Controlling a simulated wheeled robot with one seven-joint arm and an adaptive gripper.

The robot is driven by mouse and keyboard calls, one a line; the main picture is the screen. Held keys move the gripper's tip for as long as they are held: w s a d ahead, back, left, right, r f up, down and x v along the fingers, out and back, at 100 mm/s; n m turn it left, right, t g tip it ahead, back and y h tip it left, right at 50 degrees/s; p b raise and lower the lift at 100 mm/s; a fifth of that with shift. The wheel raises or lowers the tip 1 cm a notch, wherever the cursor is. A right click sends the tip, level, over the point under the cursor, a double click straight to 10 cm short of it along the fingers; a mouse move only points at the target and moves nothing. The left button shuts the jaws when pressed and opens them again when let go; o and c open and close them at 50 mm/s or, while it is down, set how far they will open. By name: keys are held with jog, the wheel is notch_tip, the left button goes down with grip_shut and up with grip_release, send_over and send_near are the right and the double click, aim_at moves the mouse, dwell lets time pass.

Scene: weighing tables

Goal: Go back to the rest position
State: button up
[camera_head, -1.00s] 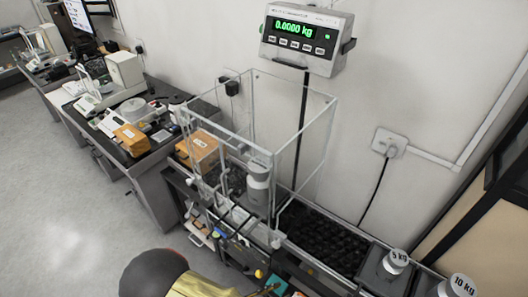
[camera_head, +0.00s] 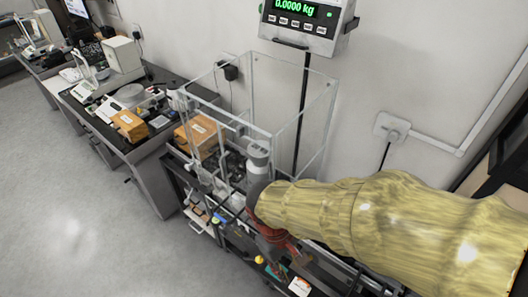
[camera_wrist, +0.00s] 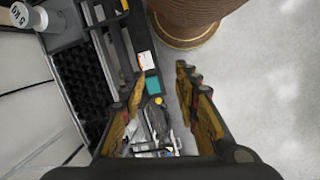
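My gripper is open in the wrist view (camera_wrist: 160,88), with its two orange-and-black fingers apart and nothing held between them. It points down over the side of the weighing bench and the grey floor. In the head view my gold-sleeved arm reaches in from the right, across the front of the bench. The arm hides the black mat and the weights there. The gripper's fingers cannot be made out clearly in the head view.
A clear glass box (camera_head: 303,115) stands on the weighing bench, with a grey cylinder (camera_head: 258,158) in it or at its front. A display (camera_head: 300,22) on the wall reads 0.0000 kg. A side table (camera_head: 150,140) holds a cardboard box (camera_head: 129,126). Floor (camera_head: 70,220) at left is clear.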

jog(key=d+r+m+t+y+b, duration=0.2)
jog(key=d+r+m+t, duration=0.4)
jog(key=d+r, duration=0.6)
notch_tip(320, 180, up, 4)
jog(key=shift+d+f+m+t, duration=0.2)
jog(key=shift+d+m+t, duration=0.15)
jog(key=shift+m, duration=0.55)
jog(key=shift+w+a, duration=0.1)
jog(key=shift+w, duration=0.05)
